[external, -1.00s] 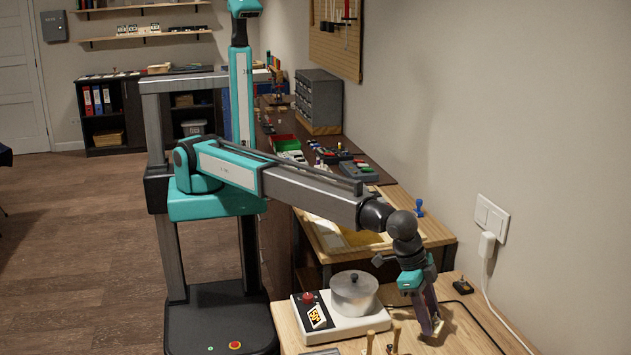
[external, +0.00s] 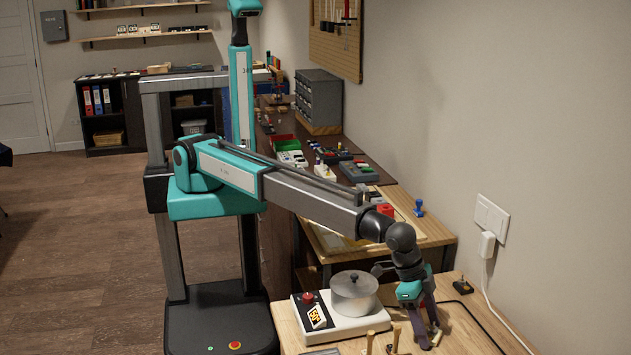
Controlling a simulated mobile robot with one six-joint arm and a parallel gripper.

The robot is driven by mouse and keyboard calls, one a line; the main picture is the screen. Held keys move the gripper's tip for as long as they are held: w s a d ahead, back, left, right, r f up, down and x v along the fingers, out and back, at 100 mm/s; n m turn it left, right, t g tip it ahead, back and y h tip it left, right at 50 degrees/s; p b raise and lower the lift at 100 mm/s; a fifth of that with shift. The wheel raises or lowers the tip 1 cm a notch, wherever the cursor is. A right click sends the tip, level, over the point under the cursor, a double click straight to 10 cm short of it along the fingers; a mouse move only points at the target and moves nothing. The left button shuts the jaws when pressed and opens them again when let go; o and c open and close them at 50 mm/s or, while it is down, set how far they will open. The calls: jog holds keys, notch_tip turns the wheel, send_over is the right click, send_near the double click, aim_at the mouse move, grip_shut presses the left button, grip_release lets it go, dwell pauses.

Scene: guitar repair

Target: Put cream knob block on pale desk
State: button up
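A small cream block with a knob-like top (external: 325,172) stands on the dark bench; it is small in view, and I cannot be sure it is the cream knob block. My gripper (external: 432,338) points down low over the front light-wood desk (external: 462,335), at its right part. A small pale piece shows at its fingertips. I cannot tell whether that is a held block or part of the fingers, or how far the fingers are apart.
A white hot-plate unit (external: 338,320) with a lidded metal pot (external: 354,291) stands left of my gripper. Wooden handles (external: 396,338) stand at the front edge. A small black switch (external: 462,286) lies behind right. A red block (external: 385,209) and a blue stamp (external: 419,208) are farther back.

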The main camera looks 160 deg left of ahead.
jog(key=b+v, duration=0.1)
jog(key=v, duration=1.1)
jog(key=shift+r, duration=0.2)
dwell(0.8)
